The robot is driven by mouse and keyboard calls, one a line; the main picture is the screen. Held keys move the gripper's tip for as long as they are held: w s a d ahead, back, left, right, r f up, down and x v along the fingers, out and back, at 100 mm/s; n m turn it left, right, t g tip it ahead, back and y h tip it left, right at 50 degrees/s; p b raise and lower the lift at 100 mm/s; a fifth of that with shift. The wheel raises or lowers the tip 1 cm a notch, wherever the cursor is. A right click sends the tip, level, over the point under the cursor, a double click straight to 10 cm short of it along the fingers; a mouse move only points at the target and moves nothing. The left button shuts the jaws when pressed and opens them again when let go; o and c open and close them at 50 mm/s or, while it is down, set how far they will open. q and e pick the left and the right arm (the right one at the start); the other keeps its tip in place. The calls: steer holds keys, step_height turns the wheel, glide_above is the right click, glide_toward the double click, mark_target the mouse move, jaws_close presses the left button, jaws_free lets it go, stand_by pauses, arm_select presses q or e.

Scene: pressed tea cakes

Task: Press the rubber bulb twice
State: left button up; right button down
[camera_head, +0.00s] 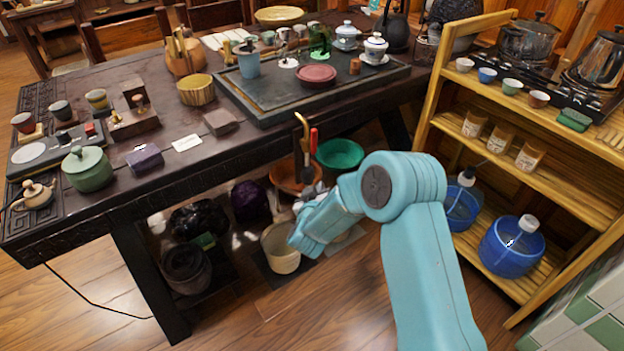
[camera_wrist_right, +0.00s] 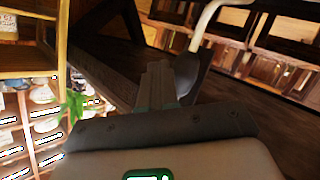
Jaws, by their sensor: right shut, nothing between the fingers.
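My right gripper (camera_head: 308,188) is below the front edge of the dark table, partly hidden by my own blue arm. In the right wrist view its fingers (camera_wrist_right: 157,75) are together, with nothing between them. Close beside them is a dark rounded part (camera_wrist_right: 190,72) with a pale curved tube (camera_wrist_right: 205,25) rising from it. In the head view a curved brass-coloured tube (camera_head: 304,124) with a dark lower part (camera_head: 304,156) stands at the table edge, just above the gripper. The dark part may be the rubber bulb; I cannot tell whether the fingers touch it. My left gripper is not in view.
A red-handled item (camera_head: 313,140) is right beside the tube. The table (camera_head: 165,165) holds a tea tray (camera_head: 270,112) and several cups. A green bowl (camera_head: 340,153) and a cream bucket (camera_head: 280,250) are below. A wooden shelf (camera_head: 560,180) stands right. Floor is open at front left.

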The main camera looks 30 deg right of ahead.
steer(key=s, duration=0.5)
steer(key=shift+d, duration=0.2)
steer(key=shift+f, duration=0.1)
stand_by(2.3)
steer(key=s+b, duration=0.3)
steer(key=b, duration=0.5)
steer(key=shift+s+d+b, duration=0.15)
steer(key=shift+s+b, duration=0.15)
steer(key=w+p, duration=0.1)
steer(key=w, duration=0.7)
steer(key=shift+w+a+p, duration=0.3)
steer(key=shift+w+a, duration=0.05)
steer(key=shift+w, duration=0.05)
